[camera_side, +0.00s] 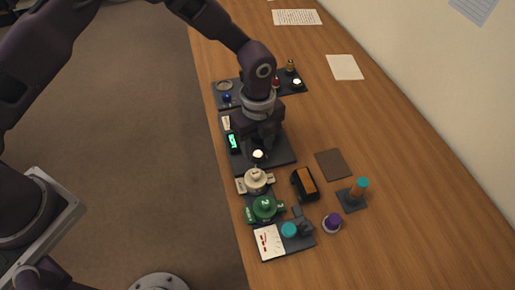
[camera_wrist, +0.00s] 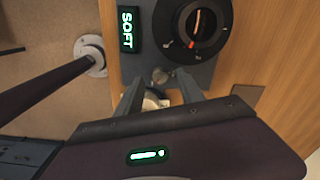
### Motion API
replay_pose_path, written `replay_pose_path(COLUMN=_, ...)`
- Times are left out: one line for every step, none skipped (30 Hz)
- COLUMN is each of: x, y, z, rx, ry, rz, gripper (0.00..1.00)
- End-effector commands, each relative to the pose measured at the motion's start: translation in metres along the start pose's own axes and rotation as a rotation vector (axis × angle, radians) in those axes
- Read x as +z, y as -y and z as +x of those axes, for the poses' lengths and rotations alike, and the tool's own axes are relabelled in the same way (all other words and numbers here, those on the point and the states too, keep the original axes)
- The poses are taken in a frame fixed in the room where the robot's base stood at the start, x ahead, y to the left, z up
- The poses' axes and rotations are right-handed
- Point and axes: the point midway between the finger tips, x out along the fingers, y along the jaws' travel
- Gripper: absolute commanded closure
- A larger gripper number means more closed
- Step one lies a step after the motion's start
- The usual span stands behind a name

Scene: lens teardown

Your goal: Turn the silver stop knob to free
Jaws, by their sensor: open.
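The silver stop knob (camera_wrist: 161,76) is a small grey piece at the near edge of the dark plate in the wrist view. A pale-topped knob (camera_side: 258,155) in the side view appears to be the same one. My gripper (camera_wrist: 159,73) is open, its two fingers pointing down on either side of the silver knob in the picture. I cannot tell how far above it the tips are, and no contact is visible. My gripper (camera_side: 262,142) hides part of the plate (camera_side: 284,161) in the side view. The knob's setting is too small to read.
A black dial (camera_wrist: 193,28) with an orange pointer and a lit "SOFT" display (camera_wrist: 128,29) flank the knob's far side. The table's right side is mostly clear.

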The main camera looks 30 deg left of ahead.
Motion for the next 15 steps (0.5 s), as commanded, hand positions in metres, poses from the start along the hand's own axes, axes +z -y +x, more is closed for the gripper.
replay_pose_path(x=0.000, y=0.000, z=0.007, rx=0.002, ry=0.000, rz=0.000, gripper=0.55)
replay_pose_path(x=0.000, y=0.000, z=0.011, rx=0.002, ry=0.000, rz=-0.001, gripper=0.55)
replay_pose_path(x=0.000, y=0.000, z=0.015, rx=0.001, ry=0.000, rz=-0.001, gripper=0.55)
replay_pose_path(x=0.000, y=0.000, z=0.017, rx=0.000, ry=0.000, rz=-0.002, gripper=0.55)
replay_pose_path(x=0.001, y=0.000, z=0.018, rx=-0.001, ry=0.000, rz=-0.002, gripper=0.55)
replay_pose_path(x=0.001, y=0.000, z=0.019, rx=-0.001, ry=0.001, rz=-0.002, gripper=0.55)
replay_pose_path(x=0.001, y=0.000, z=0.020, rx=-0.001, ry=0.001, rz=-0.002, gripper=0.55)
replay_pose_path(x=0.001, y=0.000, z=0.020, rx=-0.001, ry=0.001, rz=-0.003, gripper=0.55)
replay_pose_path(x=0.001, y=0.000, z=0.020, rx=-0.001, ry=0.001, rz=-0.003, gripper=0.55)
replay_pose_path(x=0.001, y=0.000, z=0.020, rx=-0.001, ry=0.001, rz=-0.003, gripper=0.55)
replay_pose_path(x=0.001, y=0.000, z=0.020, rx=-0.001, ry=0.001, rz=-0.003, gripper=0.55)
replay_pose_path(x=0.001, y=0.000, z=0.020, rx=-0.001, ry=0.001, rz=-0.003, gripper=0.55)
replay_pose_path(x=0.001, y=0.000, z=0.020, rx=-0.001, ry=0.001, rz=-0.003, gripper=0.61)
replay_pose_path(x=0.001, y=0.000, z=0.019, rx=-0.001, ry=0.000, rz=-0.003, gripper=0.67)
replay_pose_path(x=0.001, y=0.000, z=0.019, rx=-0.001, ry=0.000, rz=-0.003, gripper=0.75)
